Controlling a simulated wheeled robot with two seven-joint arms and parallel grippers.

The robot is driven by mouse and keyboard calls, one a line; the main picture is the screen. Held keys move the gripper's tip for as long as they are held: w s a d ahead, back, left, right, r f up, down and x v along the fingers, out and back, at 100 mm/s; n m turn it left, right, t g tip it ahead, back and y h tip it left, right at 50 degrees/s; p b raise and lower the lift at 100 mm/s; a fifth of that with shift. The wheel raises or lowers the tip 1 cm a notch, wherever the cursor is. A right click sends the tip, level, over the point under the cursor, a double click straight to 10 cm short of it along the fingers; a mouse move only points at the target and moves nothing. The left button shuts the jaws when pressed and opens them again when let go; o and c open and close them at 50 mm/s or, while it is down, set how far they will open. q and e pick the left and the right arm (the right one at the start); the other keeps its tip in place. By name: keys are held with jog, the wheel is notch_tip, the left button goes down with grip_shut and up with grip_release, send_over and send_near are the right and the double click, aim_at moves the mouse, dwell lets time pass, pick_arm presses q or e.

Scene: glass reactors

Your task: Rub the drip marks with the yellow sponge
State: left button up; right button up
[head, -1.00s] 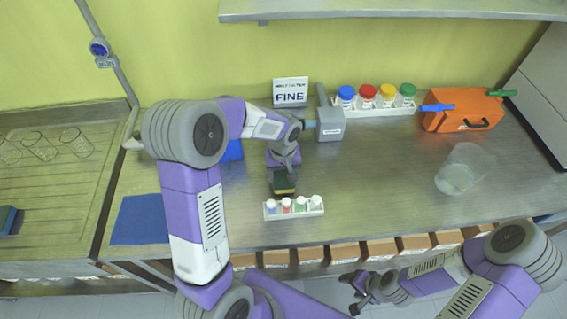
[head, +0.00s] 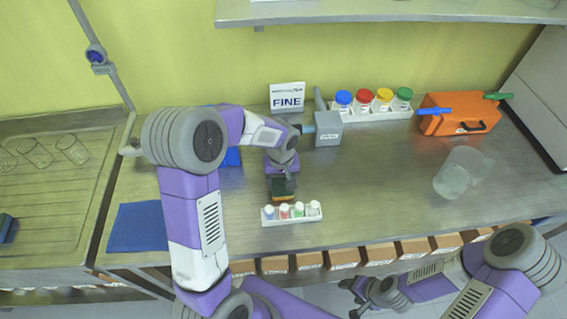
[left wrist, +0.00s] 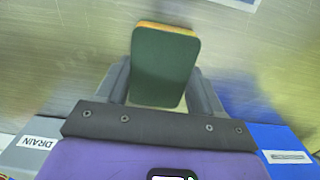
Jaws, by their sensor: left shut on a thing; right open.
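My left gripper (head: 283,181) is shut on the yellow sponge (head: 283,196), low over the steel bench, just behind a small white rack. In the left wrist view the sponge (left wrist: 163,66) shows a dark green face and a thin yellow edge between the fingers of the left gripper (left wrist: 160,92). I cannot tell whether the sponge touches the bench. No drip marks can be made out in either view. My right gripper (head: 362,296) is open and empty in front of the bench's front edge.
The white rack (head: 292,221) with several small vials is close in front of the sponge. Behind stand a grey block (head: 328,130), a FINE sign (head: 287,97) and a rack of coloured-lid jars (head: 372,113). An orange case (head: 459,114) and clear beaker (head: 452,181) are right. A blue mat (head: 138,226) lies left.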

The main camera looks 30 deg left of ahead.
pick_arm(q)
jog(key=shift+w+r+p, duration=0.15)
jog(key=shift+r+p, duration=0.25)
jog(key=shift+r, duration=0.55)
jog(key=shift+s+r+p, duration=0.25)
jog(key=shift+r+p, duration=0.6)
jog(key=shift+r, duration=0.3)
jog(key=shift+r+p, duration=1.35)
jog(key=shift+r, duration=0.5)
